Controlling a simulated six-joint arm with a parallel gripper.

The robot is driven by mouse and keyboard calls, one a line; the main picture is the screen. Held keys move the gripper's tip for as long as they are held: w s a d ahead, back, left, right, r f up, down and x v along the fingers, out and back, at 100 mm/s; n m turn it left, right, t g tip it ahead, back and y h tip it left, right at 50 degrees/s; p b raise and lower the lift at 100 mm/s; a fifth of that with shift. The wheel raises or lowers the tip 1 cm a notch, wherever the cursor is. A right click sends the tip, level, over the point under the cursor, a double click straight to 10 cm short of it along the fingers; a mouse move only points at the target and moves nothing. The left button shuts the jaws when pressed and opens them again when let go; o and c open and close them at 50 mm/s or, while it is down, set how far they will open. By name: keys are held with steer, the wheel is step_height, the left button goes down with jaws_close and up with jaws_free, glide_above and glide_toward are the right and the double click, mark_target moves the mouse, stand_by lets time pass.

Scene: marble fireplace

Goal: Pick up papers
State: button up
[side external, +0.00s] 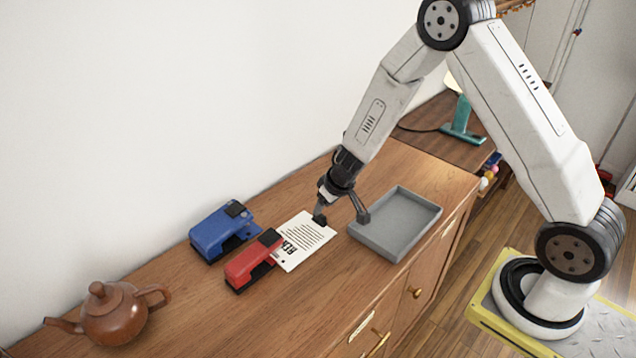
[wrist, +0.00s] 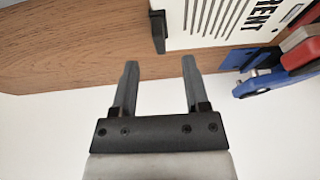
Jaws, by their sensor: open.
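The papers (side external: 303,242) are a white printed sheet or stack lying on the wooden cabinet top. Their printed heading faces the red hole punch. In the wrist view the papers (wrist: 215,22) show at the top, cut off by the frame. A small black piece, seemingly a clip, sits on the papers' edge in the wrist view (wrist: 158,31). My gripper (side external: 342,215) is open and empty, fingers pointing down between the papers and the grey tray. In the wrist view my gripper (wrist: 160,68) has its two fingers spread, with nothing between them.
A grey tray (side external: 433,207) stands right of the papers. A red hole punch (side external: 252,260) stands close against their left side. A blue hole punch (side external: 222,230) is behind it. A brown teapot (side external: 112,318) stands front left. The wall (side external: 150,110) runs along the back.

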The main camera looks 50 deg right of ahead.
mark_target(297, 234)
steer(key=shift+x, duration=2.25)
steer(key=shift+f, duration=0.1)
jaws_close()
